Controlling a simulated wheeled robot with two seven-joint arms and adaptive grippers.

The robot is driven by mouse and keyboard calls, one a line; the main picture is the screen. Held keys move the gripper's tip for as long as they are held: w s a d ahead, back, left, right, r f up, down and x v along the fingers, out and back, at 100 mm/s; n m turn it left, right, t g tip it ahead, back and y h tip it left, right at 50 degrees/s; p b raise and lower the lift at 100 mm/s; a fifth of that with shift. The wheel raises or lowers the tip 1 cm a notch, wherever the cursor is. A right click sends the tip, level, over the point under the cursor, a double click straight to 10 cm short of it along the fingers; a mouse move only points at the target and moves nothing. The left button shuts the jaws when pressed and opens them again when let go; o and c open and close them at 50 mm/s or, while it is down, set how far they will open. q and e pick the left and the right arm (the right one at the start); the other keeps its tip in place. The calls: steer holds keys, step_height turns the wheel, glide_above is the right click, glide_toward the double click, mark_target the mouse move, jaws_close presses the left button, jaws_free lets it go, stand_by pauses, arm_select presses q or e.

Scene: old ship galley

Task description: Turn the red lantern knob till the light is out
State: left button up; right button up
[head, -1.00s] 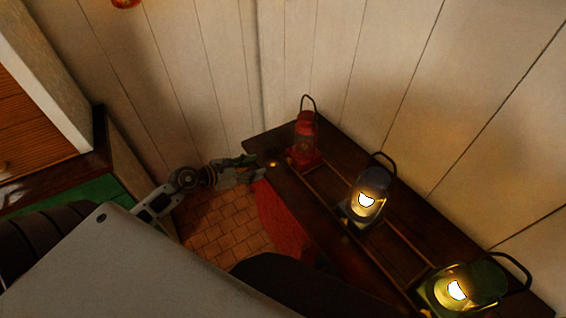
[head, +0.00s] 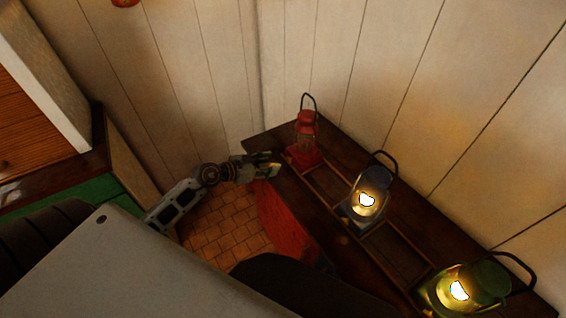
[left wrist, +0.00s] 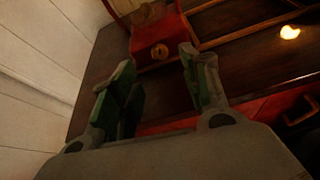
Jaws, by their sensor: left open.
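The red lantern (head: 306,142) stands upright at the far left end of the dark wooden table, its wire handle up. I see no bright flame in it in the head view. In the left wrist view its red base (left wrist: 172,28) is at the top, with a round brass knob (left wrist: 159,51) on the near face. My left gripper (head: 271,165) is open and empty at the table's left edge, just left of the lantern. In the left wrist view the knob appears between its fingertips (left wrist: 157,60), beyond them; no contact shows. My right gripper is not in view.
A lit blue lantern (head: 367,195) and a lit green lantern (head: 463,287) stand farther right along the table (head: 262,140). Thin wooden rails (head: 322,197) run along its top. Pale plank walls (head: 400,80) close off the back. A red surface (head: 284,222) shows below the table edge.

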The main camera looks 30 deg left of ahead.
mark_target(287, 161)
arm_select(q)
steer(key=shift+b+x, duration=0.3)
steer(key=shift+x, duration=1.05)
steer(key=shift+b+x, duration=0.5)
steer(key=shift+x, duration=1.05)
steer(key=shift+w+d+f, duration=0.2)
steer(key=shift+w, duration=0.15)
steer(key=shift+w+d, duration=0.1)
steer(key=shift+w, duration=0.05)
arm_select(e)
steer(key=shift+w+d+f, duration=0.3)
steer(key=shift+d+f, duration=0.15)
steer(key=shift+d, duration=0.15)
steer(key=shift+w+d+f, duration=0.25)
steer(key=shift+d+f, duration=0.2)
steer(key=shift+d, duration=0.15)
arm_select(q)
steer(key=shift+c, duration=0.5)
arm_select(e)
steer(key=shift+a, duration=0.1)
arm_select(q)
jaws_close()
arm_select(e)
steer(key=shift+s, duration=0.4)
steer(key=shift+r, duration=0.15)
